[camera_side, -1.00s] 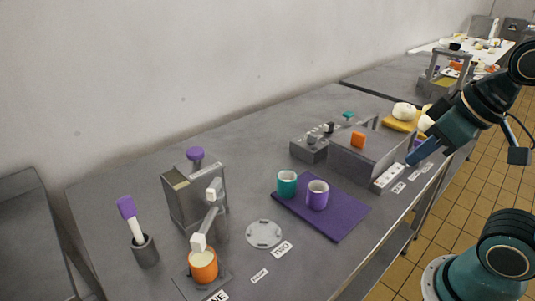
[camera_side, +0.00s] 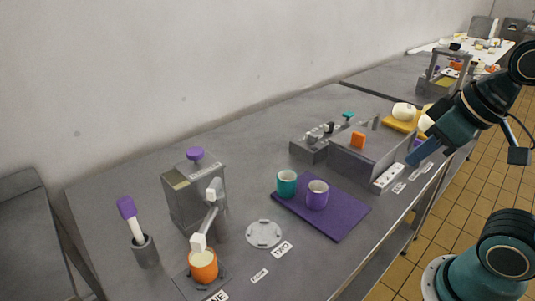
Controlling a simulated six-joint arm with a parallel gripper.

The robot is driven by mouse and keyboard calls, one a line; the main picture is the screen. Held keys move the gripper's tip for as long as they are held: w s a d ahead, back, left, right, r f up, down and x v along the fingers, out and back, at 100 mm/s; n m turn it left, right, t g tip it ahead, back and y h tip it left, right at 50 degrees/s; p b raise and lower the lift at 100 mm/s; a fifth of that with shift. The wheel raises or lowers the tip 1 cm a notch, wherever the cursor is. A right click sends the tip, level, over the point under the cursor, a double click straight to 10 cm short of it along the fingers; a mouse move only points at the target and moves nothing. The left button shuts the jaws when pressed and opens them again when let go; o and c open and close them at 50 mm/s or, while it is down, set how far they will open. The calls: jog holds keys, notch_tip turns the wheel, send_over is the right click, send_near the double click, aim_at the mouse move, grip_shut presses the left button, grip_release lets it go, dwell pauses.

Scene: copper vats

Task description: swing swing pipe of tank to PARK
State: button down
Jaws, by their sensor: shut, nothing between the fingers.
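The tank (camera_side: 182,200) is a grey metal box with a purple knob on its top, at the left of the bench. Its swing pipe (camera_side: 210,219) comes off the front right with white blocks at both ends. The pipe's outer end (camera_side: 198,243) is over an orange cup (camera_side: 203,267) with pale contents, on the spot labelled ONE. A round grey plate (camera_side: 264,233) lies by the label TWO. A smaller label (camera_side: 259,275) lies between them; I cannot read it surely.
A purple mat (camera_side: 335,222) holds a teal cup (camera_side: 286,183) and a purple cup (camera_side: 317,194). A grey trough (camera_side: 365,153) and a valve box (camera_side: 312,147) stand behind. A purple-handled brush stands in a grey pot (camera_side: 145,251) at left.

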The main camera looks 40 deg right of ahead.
jog(key=c, duration=1.5)
grip_release()
jog(key=shift+w+r, duration=0.1)
jog(key=o, duration=0.3)
jog(key=shift+w+a+r, duration=0.1)
jog(key=shift+w+r, duration=0.05)
jog(key=o, duration=0.4)
jog(key=shift+n+g+y, duration=0.3)
jog(key=shift+n+g, duration=0.4)
jog(key=shift+n, duration=0.2)
jog(key=w+a+r, duration=0.1)
jog(key=w, duration=0.1)
jog(key=w+a+r, duration=0.1)
jog(key=w+r, duration=0.1)
jog(key=w, duration=0.1)
jog(key=w+a+r, duration=0.1)
jog(key=w+r, duration=0.1)
jog(key=shift+w+r, duration=0.15)
jog(key=shift+w, duration=0.15)
jog(key=shift+o, duration=0.2)
jog(key=w+a+f+n+g, duration=0.2)
jog(key=w+a+n+g, duration=0.2)
jog(key=w+a, duration=1.6)
jog(key=shift+w+f+n, duration=0.25)
jog(key=shift+w+n, duration=0.25)
jog(key=shift+n, duration=0.1)
jog(key=shift+d+f, duration=0.1)
jog(key=shift+f, duration=0.05)
